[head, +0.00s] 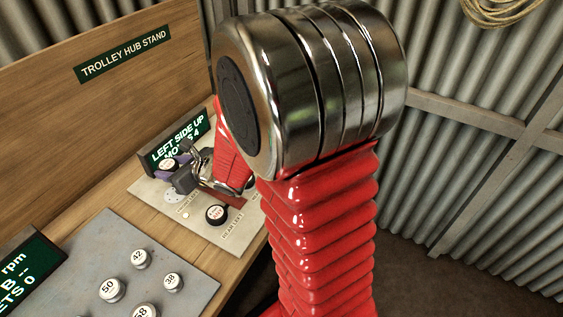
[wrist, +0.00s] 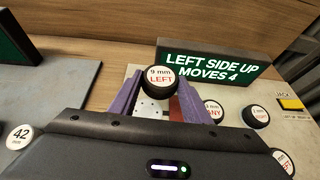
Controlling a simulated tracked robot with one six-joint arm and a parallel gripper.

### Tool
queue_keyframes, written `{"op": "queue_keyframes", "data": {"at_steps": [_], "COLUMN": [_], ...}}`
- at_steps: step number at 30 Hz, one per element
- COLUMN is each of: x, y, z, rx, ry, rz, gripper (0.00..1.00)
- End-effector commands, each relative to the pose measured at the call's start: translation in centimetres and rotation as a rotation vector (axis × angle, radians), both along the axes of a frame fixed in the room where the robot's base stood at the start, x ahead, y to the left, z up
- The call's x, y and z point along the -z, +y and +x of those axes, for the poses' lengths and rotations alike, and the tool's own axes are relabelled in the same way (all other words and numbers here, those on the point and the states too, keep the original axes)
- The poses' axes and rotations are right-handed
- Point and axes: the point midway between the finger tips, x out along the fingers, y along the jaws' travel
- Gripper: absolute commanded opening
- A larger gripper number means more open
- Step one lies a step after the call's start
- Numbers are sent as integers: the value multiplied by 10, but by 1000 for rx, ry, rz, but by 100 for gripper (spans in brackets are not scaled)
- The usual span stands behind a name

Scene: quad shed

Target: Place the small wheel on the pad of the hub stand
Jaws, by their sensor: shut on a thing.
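My gripper (wrist: 158,88) has two purple fingers, shut on a small black-rimmed round piece (wrist: 160,80) whose white top reads "9 mm LEFT". The same piece shows in the head view (head: 168,163), in front of the stand's display. I cannot tell whether it is a loose wheel or a fixed knob. The hub stand's pale board (head: 165,196) lies under the gripper. A whitish disc with small holes (head: 174,195) shows beside the gripper, and partly between the fingers in the wrist view (wrist: 150,108). I cannot tell which part is the pad.
A green display (wrist: 208,65) reads "LEFT SIDE UP MOVES 4". Other black round pieces with white tops, including one near a "NEAR LEFT" label (head: 216,214), sit on the board. A grey plate (head: 175,270) holds several numbered round pieces. A yellow jack button (wrist: 290,103) is at right.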

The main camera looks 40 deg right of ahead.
Motion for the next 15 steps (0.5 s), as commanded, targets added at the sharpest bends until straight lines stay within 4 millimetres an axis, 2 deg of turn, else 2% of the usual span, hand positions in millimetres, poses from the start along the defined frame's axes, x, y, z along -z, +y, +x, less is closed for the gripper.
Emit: {"op": "queue_keyframes", "data": {"at_steps": [8,15], "x": [-12,-18], "y": [-69,-134], "z": [2,-11], "rx": [31,53], "ry": [-2,0], "rz": [-1,-1], "gripper": [21,21]}}
